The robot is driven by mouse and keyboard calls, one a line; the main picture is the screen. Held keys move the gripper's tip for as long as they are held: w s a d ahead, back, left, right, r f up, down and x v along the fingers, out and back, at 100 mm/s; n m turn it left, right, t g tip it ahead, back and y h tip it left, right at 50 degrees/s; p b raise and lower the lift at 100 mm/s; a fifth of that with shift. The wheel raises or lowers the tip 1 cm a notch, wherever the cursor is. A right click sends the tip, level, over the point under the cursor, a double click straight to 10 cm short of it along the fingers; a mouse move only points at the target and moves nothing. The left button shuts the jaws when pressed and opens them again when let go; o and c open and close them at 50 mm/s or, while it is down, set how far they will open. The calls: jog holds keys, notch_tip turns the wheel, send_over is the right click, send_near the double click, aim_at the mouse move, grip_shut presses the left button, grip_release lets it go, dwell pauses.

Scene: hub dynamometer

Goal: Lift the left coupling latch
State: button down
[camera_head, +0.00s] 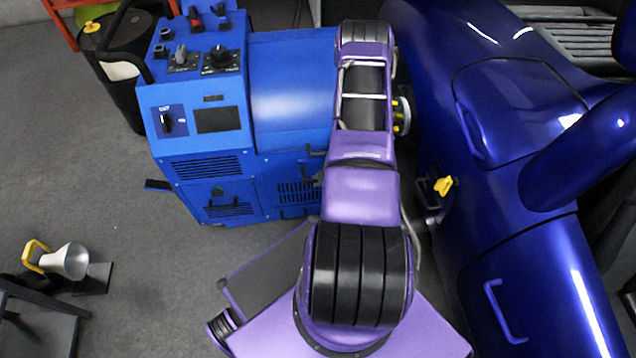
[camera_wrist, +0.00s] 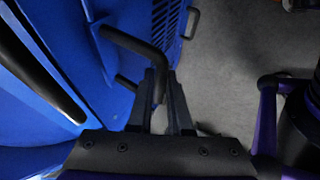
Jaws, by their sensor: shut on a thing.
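In the wrist view a black bent lever (camera_wrist: 138,44) comes off the blue machine's side and turns down between my fingers. I take it for the left coupling latch, but no label shows. My gripper (camera_wrist: 162,82) is shut on the lever's bent end, one finger on each side. In the head view my purple arm covers the gripper and the gripped lever. The blue dynamometer cabinet (camera_head: 222,185) stands left of my arm there.
A glossy dark blue vehicle body (camera_head: 520,250) with a yellow knob (camera_head: 443,186) stands close on the right. The grey floor (camera_head: 90,180) at left is mostly clear.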

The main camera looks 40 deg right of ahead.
jog(key=shift+w+r, duration=0.3)
jog(key=shift+r, duration=0.15)
jog(key=shift+w+d+r, duration=0.1)
jog(key=shift+r, duration=0.05)
jog(key=c, duration=1.1)
grip_release()
jog(key=shift+s, duration=0.25)
jog(key=p+v, duration=0.2)
jog(key=v, duration=1.5)
